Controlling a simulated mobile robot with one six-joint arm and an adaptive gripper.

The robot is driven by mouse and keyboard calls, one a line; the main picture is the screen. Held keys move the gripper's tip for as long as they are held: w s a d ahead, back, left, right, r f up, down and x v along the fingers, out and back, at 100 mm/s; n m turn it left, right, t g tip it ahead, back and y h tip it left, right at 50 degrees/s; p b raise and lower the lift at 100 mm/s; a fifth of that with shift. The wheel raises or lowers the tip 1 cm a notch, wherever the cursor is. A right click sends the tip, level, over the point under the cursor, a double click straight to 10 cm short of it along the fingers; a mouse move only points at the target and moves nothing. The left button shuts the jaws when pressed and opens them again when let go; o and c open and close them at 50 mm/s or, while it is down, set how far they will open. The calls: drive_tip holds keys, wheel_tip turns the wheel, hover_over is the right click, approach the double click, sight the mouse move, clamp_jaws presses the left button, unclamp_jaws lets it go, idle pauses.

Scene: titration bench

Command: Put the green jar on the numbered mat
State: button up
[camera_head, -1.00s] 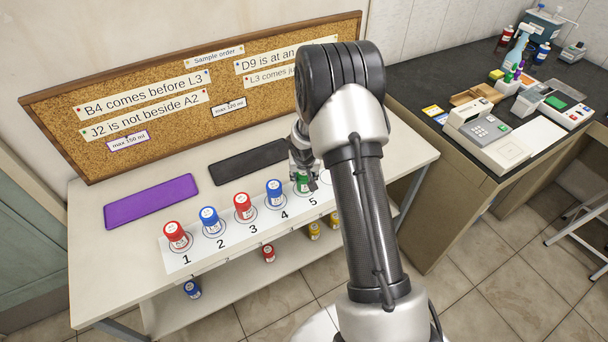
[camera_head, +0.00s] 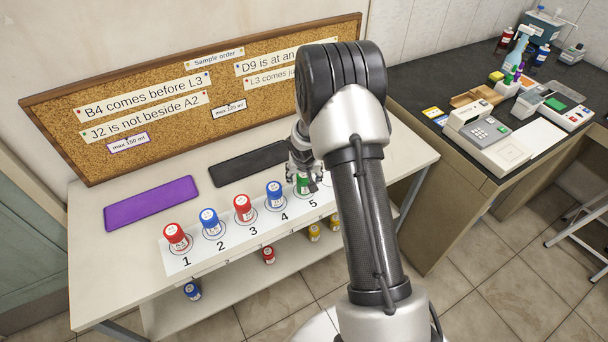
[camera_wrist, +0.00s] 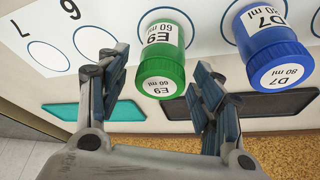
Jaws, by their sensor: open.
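The green jar (camera_head: 303,185), labelled E9 60 ml, stands upright on the white numbered mat (camera_head: 178,261), at spot 5. In the wrist view the green jar (camera_wrist: 164,52) sits between the two fingers of my gripper (camera_wrist: 161,66), with visible gaps on both sides. The fingers are open. In the head view my gripper (camera_head: 304,166) is at the jar, hiding part of it. On the mat a red jar (camera_head: 176,237) is at 1, a blue jar (camera_head: 210,222) at 2, a red jar (camera_head: 243,208) at 3 and a blue jar (camera_head: 275,195) at 4.
Blue jar D7 (camera_wrist: 272,50) is close beside my finger. Beyond 5, empty circles (camera_wrist: 48,57) show. Purple (camera_head: 151,203) and black (camera_head: 247,164) mats lie behind; a teal mat (camera_wrist: 93,112) shows in the wrist view. A corkboard (camera_head: 150,100) stands at the back. More jars (camera_head: 268,254) are on the lower shelf.

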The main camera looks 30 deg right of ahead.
drive_tip(key=s+a+r+n+p, duration=0.1)
drive_tip(key=s+a+r, duration=0.3)
drive_tip(key=r, duration=0.6)
drive_tip(key=s+a+r+p, duration=0.1)
drive_tip(key=s+a+r, duration=0.1)
drive_tip(key=s+r, duration=0.6)
drive_tip(key=s+a+r+n+p, duration=0.1)
drive_tip(key=s+a+r, duration=0.25)
drive_tip(key=r, duration=0.85)
drive_tip(key=s+a+r+n+y, duration=0.1)
drive_tip(key=s+a+r, duration=0.1)
drive_tip(key=s, duration=0.7)
drive_tip(key=s+a+r+n, duration=0.2)
drive_tip(key=s+a, duration=0.3)
drive_tip(key=s, duration=0.4)
drive_tip(key=shift+s+r+t+y, duration=0.2)
drive_tip(key=shift+r+t+y, duration=0.1)
drive_tip(key=shift+r+y, duration=0.1)
drive_tip(key=shift+f, duration=0.2)
drive_tip(key=shift+f+b, duration=0.2)
drive_tip(key=shift+b, duration=0.2)
